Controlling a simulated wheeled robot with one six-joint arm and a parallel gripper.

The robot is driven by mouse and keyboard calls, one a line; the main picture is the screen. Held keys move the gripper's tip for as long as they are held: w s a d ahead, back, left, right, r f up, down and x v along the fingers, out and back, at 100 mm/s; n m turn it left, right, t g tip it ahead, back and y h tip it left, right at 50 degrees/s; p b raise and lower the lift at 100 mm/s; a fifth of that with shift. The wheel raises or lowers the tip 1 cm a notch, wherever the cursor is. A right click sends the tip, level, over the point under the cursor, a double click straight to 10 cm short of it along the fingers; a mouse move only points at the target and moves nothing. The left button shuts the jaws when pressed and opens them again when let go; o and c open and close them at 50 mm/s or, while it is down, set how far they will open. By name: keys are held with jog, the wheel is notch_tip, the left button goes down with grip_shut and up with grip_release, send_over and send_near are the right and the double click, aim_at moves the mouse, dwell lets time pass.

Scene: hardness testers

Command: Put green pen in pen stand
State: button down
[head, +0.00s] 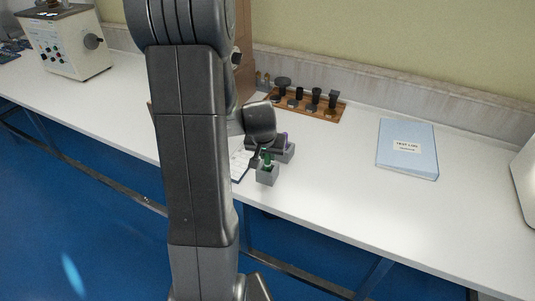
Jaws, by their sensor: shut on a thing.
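The green pen (267,157) is upright at the front of the white bench, and only a short green part of it shows. My gripper (263,151) points down over it and is shut on it; the fingers are small and partly hidden by my arm. A small grey block, which looks like the pen stand (267,176), is directly below the green pen. I cannot tell how deep the pen sits in it. A second grey block (289,154) with a purple pen (285,140) stands just behind to the right.
A white sheet on a clipboard (240,163) lies left of the stand, partly behind my arm. A wooden rack (333,111) with dark fittings stands at the back. A blue binder (408,165) lies to the right. The bench between stand and binder is clear.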

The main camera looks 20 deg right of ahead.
jog(key=shift+f+b, duration=1.1)
jog(key=shift+f, duration=0.15)
jog(key=c, duration=1.2)
grip_release()
jog(key=shift+r, duration=0.1)
jog(key=shift+c, duration=0.2)
jog(key=v, duration=1.4)
jog(key=shift+p, duration=0.4)
jog(key=x, duration=1.3)
jog(key=shift+w+f+b, duration=0.1)
jog(key=shift+f+b, duration=0.2)
jog(key=shift+f, duration=0.05)
jog(key=shift+d+r, duration=0.1)
jog(key=shift+r, duration=0.05)
jog(key=shift+f, duration=0.2)
